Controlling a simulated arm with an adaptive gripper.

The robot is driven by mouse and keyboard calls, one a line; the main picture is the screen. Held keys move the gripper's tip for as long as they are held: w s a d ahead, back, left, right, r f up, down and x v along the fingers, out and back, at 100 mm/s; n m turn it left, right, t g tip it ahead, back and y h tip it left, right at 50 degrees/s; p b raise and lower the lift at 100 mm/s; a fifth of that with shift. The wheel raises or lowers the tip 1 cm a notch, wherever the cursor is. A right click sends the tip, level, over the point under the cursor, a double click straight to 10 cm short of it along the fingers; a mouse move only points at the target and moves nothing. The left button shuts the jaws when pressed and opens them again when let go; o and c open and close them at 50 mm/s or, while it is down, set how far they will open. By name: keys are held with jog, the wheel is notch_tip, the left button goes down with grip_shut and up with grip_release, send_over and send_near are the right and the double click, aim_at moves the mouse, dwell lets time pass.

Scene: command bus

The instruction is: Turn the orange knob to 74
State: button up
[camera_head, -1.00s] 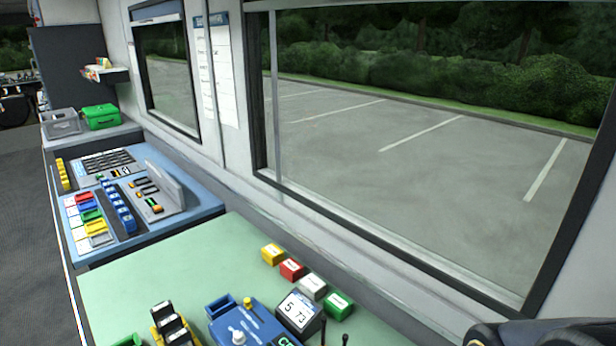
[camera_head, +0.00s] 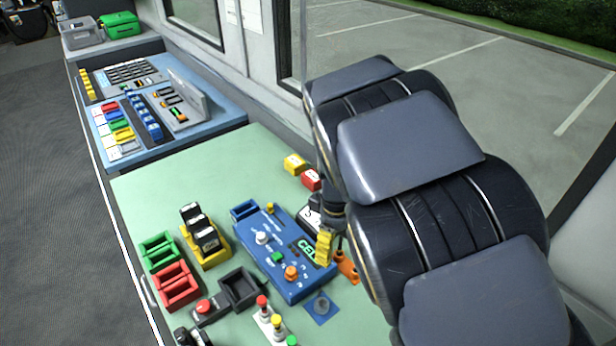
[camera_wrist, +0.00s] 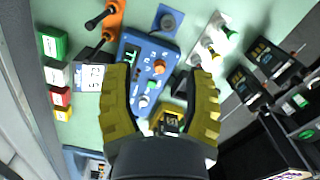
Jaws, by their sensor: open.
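The orange knob (camera_head: 291,272) sits near the front end of the blue control box (camera_head: 293,291) on the green worktop. It also shows in the wrist view (camera_wrist: 158,67), between the fingertips in the picture. My gripper (camera_head: 325,247) is above the far right side of the box, its yellow finger partly covering it. In the wrist view my gripper (camera_wrist: 160,71) has its two yellow fingers spread wide with nothing held. The fingers look above the box, apart from the knob. The display (camera_wrist: 90,78) shows in the wrist view, but its digits are too small to read surely.
The same box carries a white knob (camera_head: 263,238) and a green button (camera_head: 278,258). A yellow holder (camera_head: 207,253), a red bin (camera_head: 176,287) and a green bin (camera_head: 158,252) stand left. Orange-based levers (camera_head: 347,267) stand right. The worktop's far left part is clear.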

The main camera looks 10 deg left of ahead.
aim_at(291, 271)
jog(key=w+a+f+n, duration=0.1)
jog(key=a+f+n, duration=0.1)
jog(key=a+f, duration=0.1)
jog(key=w+a+f+n, duration=0.1)
jog(key=a+f+n, duration=0.1)
jog(key=a, duration=0.1)
jog(key=w+a+f+n, duration=0.1)
jog(key=a+f, duration=0.2)
jog(key=shift+w+f+n+y, duration=0.3)
jog(key=shift+w+n, duration=0.1)
jog(key=shift+f, duration=3.9)
grip_shut()
